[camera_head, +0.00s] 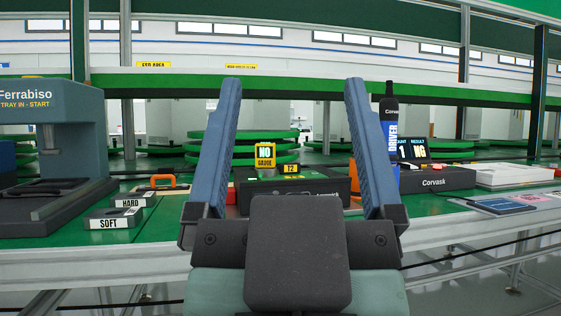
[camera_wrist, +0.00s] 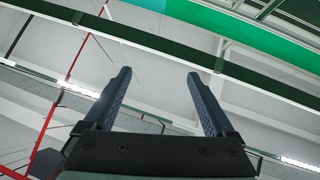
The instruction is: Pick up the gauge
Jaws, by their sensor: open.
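I cannot pick out the gauge for certain. The wrist view also shows my gripper (camera_wrist: 158,76) open and empty, facing the ceiling.
A Ferrabiso machine (camera_head: 52,125) stands at the left, with blocks labelled HARD (camera_head: 131,201) and SOFT (camera_head: 109,222) beside it. A Corvask unit (camera_head: 433,178), a dark driver (camera_head: 389,112) and a result screen (camera_head: 413,148) stand at the right.

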